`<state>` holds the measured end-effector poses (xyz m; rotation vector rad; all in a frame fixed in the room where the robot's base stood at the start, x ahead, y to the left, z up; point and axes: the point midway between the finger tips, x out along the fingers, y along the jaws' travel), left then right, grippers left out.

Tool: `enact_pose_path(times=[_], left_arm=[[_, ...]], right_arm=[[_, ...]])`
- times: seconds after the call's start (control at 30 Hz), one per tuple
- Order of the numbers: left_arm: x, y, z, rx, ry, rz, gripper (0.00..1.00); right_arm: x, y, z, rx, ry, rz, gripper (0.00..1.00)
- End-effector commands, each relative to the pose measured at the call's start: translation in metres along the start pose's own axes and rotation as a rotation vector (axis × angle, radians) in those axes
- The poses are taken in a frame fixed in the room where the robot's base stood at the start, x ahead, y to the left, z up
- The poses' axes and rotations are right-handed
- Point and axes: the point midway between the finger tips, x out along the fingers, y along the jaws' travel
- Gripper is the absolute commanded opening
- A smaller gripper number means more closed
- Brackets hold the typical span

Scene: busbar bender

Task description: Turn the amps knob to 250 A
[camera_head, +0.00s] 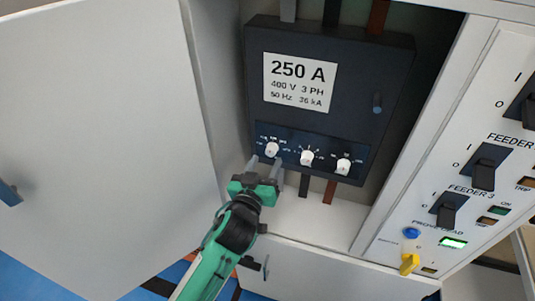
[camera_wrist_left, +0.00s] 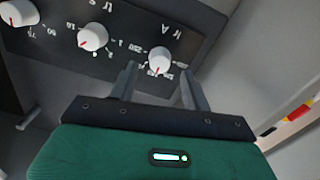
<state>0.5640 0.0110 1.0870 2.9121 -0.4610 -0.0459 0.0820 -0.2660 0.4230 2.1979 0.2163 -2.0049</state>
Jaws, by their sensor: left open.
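The black breaker (camera_head: 335,90) has a white label reading 250 A. Its lower panel holds three white knobs. The leftmost knob in the head view (camera_head: 271,149) is the nearest to my left gripper (camera_head: 266,164). In the wrist view that knob (camera_wrist_left: 160,58) sits under an upside-down label that looks like "Ir A", with a red pointer mark and small scale numbers around it. One of them looks like 250. My left gripper (camera_wrist_left: 157,77) is open, its fingers on either side of the knob; contact cannot be told. My right gripper is not in view.
The middle knob (camera_head: 307,157) and right knob (camera_head: 343,166) sit beside it on the same panel. An open cabinet door (camera_head: 100,120) stands at the left. A feeder panel with black switches (camera_head: 484,166) and a yellow key-like knob (camera_head: 409,264) is at the right.

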Motion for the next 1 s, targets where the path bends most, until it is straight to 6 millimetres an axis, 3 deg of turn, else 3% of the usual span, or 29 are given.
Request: enact_pose_path(times=[0.2,0.57,0.8,1.0], left_arm=[[0.022,0.001,-0.001,0.000,0.001,0.001,0.49],[0.025,0.000,0.001,-0.001,0.000,0.000,0.49],[0.025,0.000,0.001,-0.001,0.000,0.000,0.04],[0.025,0.000,0.000,0.010,0.000,0.000,0.04]], right_arm=[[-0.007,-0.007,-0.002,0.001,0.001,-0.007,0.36],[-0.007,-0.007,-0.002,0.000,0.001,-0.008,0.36],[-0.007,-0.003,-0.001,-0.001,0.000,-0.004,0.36],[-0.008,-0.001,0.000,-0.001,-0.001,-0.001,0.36]])
